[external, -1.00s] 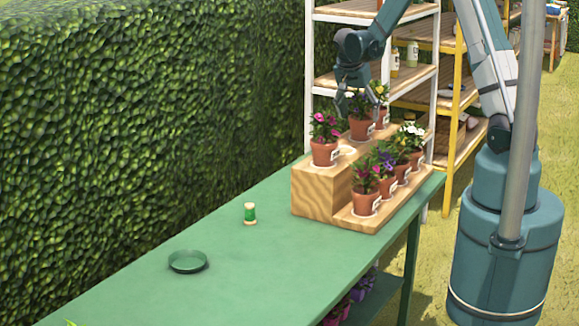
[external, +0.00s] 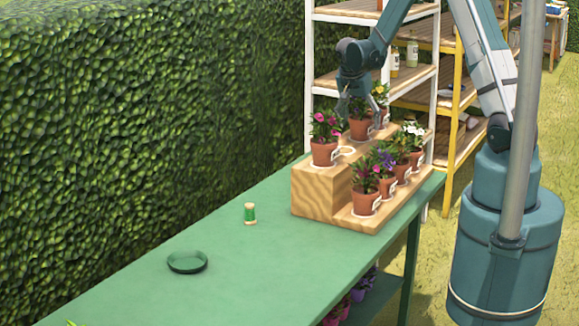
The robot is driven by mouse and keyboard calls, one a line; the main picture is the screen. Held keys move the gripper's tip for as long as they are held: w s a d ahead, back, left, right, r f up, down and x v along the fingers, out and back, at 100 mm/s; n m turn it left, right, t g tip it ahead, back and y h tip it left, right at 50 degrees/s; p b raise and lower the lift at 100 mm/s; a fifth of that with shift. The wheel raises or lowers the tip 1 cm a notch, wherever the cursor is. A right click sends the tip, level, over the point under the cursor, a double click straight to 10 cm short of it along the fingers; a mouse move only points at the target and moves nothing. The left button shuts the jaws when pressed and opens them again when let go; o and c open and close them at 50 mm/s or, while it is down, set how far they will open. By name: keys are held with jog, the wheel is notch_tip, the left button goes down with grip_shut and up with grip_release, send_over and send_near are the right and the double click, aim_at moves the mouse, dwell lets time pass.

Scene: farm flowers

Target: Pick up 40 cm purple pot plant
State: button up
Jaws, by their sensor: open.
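Several potted flowers in terracotta pots with white labels stand on a stepped wooden stand on the green table. My gripper (external: 358,112) is open, pointing down, with its fingers on either side of a pot (external: 359,129) on the upper step. That pot's flowers are mostly hidden by the gripper. A pot with pink flowers (external: 325,150) stands to its left, and a yellow-flowered one (external: 379,105) behind it to the right. On the lower step a purple-flowered plant (external: 387,162) stands among others. The labels are too small to read.
The wooden stand (external: 318,201) has an empty round slot (external: 346,151) on its upper step. A green saucer (external: 187,262) and a spool of green twine (external: 250,214) lie on the green table (external: 240,285). White shelves (external: 340,78) stand behind; a hedge (external: 140,120) is at left.

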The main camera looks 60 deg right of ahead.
jog(key=c, duration=1.2)
jog(key=shift+r, duration=0.1)
jog(key=shift+r, duration=4.95)
